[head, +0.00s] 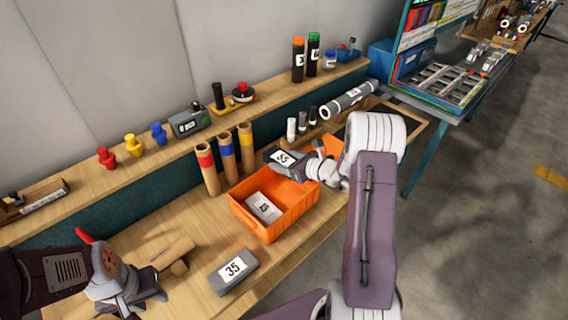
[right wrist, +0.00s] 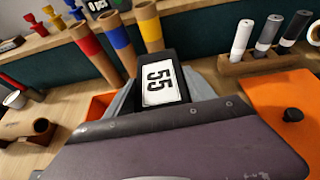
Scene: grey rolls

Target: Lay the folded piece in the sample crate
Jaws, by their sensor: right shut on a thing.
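The orange crate (head: 282,226) stands on the wooden bench with a grey piece labelled 15 (head: 263,207) lying inside. Another grey piece, labelled 35 (head: 233,270), lies on the bench in front of the crate. My left gripper (head: 150,295) is at the lower left, its fingers apart and empty. I cannot tell which piece is folded.
Wooden tubes with red, blue and yellow bands (head: 227,153) stand behind the crate. An orange panel with a black knob (right wrist: 285,100) lies right of the crate. Bare bench lies left of the crate.

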